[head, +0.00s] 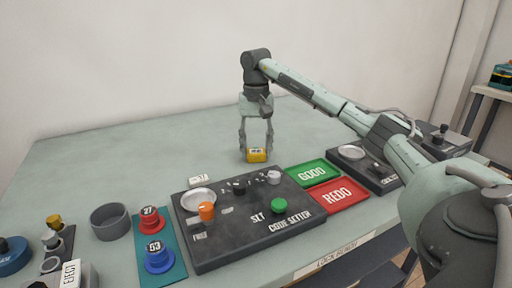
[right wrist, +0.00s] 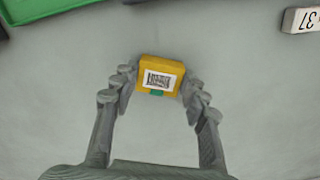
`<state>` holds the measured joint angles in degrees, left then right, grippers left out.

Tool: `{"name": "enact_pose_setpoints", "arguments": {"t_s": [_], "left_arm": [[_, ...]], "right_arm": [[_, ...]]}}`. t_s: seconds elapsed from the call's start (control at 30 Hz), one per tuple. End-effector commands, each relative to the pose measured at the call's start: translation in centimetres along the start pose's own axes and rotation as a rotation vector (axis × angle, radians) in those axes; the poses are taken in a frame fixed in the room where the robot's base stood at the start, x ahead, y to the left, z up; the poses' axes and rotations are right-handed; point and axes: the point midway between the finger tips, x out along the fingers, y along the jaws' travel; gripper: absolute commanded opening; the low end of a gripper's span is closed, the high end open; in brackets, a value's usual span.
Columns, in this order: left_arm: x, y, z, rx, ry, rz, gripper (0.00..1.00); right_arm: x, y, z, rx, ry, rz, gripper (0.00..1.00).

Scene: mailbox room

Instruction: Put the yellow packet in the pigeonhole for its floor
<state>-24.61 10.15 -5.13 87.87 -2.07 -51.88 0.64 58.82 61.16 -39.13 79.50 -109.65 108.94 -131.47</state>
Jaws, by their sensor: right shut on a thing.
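The yellow packet (head: 257,156) is at the middle of the table in the head view, behind the dark code-setter panel. In the right wrist view the packet (right wrist: 147,67) shows a white barcode label with a small teal mark below it. My right gripper (head: 256,150) points down with one finger on each side of the packet and is shut on it. The packet is at or close to the table top; I cannot tell if it touches. My left gripper is not in view. No pigeonholes show in these views.
The code-setter panel (head: 240,238) has knobs and a green button. Green GOOD (head: 312,173) and red REDO (head: 338,194) trays lie to its right. A small white number tag (head: 199,180) is behind it. A grey bowl (head: 110,222) stands left. The table's back left is clear.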

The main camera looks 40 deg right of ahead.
Motion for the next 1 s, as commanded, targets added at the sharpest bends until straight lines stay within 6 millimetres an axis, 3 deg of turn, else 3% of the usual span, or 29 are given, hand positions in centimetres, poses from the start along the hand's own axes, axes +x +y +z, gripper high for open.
{"name": "enact_pose_setpoints", "arguments": {"t_s": [0.23, 0.27, 0.4, 0.77, 0.87, 1.0], "left_arm": [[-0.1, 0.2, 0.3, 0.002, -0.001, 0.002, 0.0], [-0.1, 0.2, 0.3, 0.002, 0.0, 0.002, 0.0], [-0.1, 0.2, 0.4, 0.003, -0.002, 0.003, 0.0], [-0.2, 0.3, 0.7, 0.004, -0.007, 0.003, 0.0], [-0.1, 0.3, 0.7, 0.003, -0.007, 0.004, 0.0], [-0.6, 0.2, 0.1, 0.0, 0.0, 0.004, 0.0]], "right_arm": [[0.3, 0.0, 0.0, 0.0, 0.0, 0.0, 0.15], [0.2, 0.0, 0.0, 0.0, 0.0, 0.0, 0.48], [0.2, 0.0, 0.0, 0.0, 0.0, 0.0, 0.65], [-0.2, -0.1, 0.0, 0.0, 0.001, -0.002, 0.65], [-1.3, -0.1, -0.1, 0.0, 0.003, -0.004, 0.65], [-4.3, -0.2, -0.1, -0.001, 0.004, -0.006, 0.65]]}}
